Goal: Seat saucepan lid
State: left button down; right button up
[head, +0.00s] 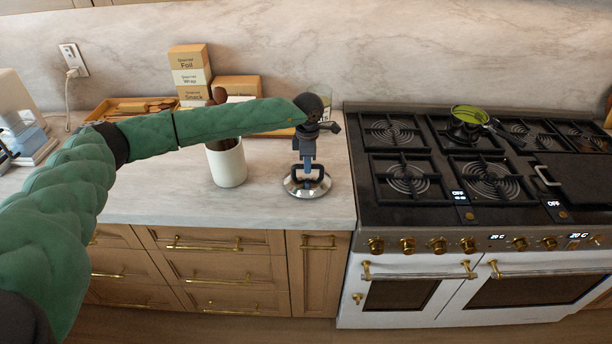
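A round silver saucepan lid (307,190) with a dark arched handle lies on the marble counter, near its front edge and close to the stove. My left gripper (308,168) points straight down over the lid, with its fingertips at the handle. I cannot tell whether the fingers are open around the handle or shut on it. A small saucepan (467,115) with a green inside stands uncovered on a back burner of the stove, its dark handle pointing right and toward the front. My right gripper is not in view.
A white utensil crock (227,165) stands on the counter left of the lid, under my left arm. The black stovetop (445,213) has raised grates and a griddle (578,180) at right.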

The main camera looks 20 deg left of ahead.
pick_arm(q)
jog(key=shift+r, duration=0.15)
jog(key=shift+r, duration=2.4)
